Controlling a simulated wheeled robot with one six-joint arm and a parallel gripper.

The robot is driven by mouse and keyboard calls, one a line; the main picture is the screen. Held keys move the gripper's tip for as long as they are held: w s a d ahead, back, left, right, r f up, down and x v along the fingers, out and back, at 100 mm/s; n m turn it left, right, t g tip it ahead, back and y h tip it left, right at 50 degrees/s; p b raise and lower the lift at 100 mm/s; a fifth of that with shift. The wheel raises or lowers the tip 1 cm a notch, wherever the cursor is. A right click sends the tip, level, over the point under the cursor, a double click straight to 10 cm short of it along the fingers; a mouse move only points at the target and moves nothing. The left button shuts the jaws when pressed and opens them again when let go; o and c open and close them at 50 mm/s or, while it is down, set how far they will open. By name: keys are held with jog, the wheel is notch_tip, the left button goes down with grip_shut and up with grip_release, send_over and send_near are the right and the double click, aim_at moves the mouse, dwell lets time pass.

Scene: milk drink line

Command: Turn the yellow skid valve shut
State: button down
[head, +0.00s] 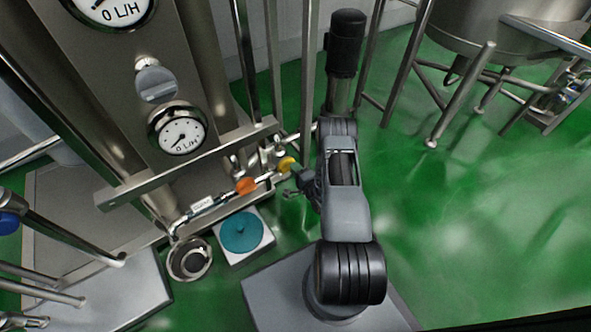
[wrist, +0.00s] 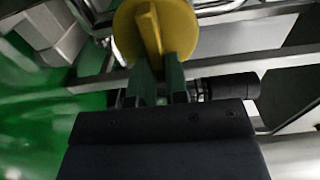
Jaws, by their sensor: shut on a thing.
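The yellow skid valve (head: 286,164) sits on the low pipe of the steel skid, to the right of an orange valve (head: 245,186). In the wrist view the yellow valve (wrist: 125,32) is a round disc with a raised bar handle across it. My gripper (wrist: 160,66) has its two fingers at the lower end of that bar, one on each side, and is shut on it. In the head view my gripper (head: 296,178) reaches the valve from the right, and the fingers are too small there to make out.
A steel pot (head: 189,259) and a teal round piece on a white block (head: 241,233) stand below the pipe. Gauges (head: 178,131) sit on the panel above. A steel tank (head: 485,25) on legs stands at the upper right. Green floor (head: 470,200) on the right is clear.

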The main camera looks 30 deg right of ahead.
jog(key=c, duration=1.1)
grip_release()
jog(key=shift+c, duration=0.2)
jog(key=s+d+p, duration=0.1)
jog(key=s+p, duration=0.2)
jog(key=s, duration=1)
jog(key=shift+s+d, duration=0.3)
jog(key=shift+s, duration=0.1)
